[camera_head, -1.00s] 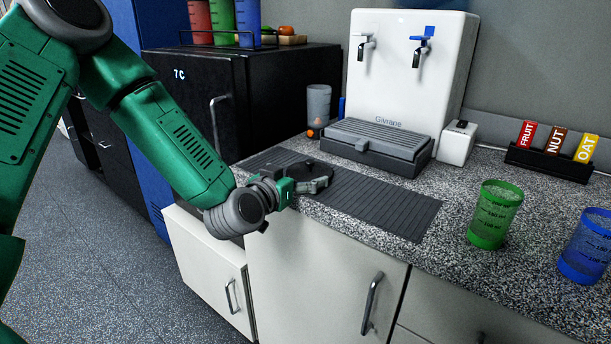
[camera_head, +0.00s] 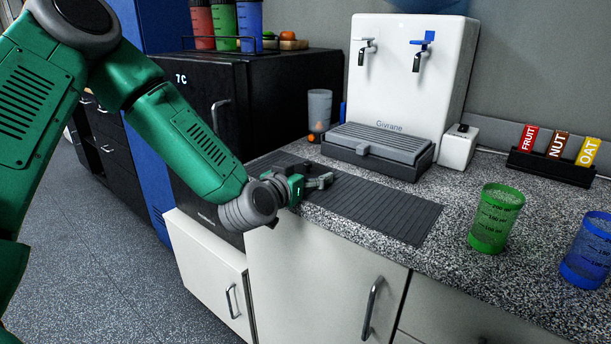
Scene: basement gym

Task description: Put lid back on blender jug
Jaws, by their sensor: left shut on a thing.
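My left gripper (camera_head: 318,182) is low over the ribbed dark mat at the counter's front edge, its fingers pointing right. It is shut on a small dark thing (camera_head: 296,167), which looks like the black lid; the wrist and fingers hide much of it. A grey translucent vessel (camera_head: 319,108), possibly the blender jug, stands upright at the back of the counter, between the black fridge and the water dispenser. It is apart from the gripper. I cannot tell whether its top is open. My right gripper is not in view.
The ribbed mat (camera_head: 385,208) is bare to the gripper's right. Behind it stands the white water dispenser (camera_head: 405,95) with a grey drip tray (camera_head: 378,145). A green cup (camera_head: 495,218) and a blue cup (camera_head: 588,250) stand at right. The black fridge (camera_head: 265,95) bounds the left.

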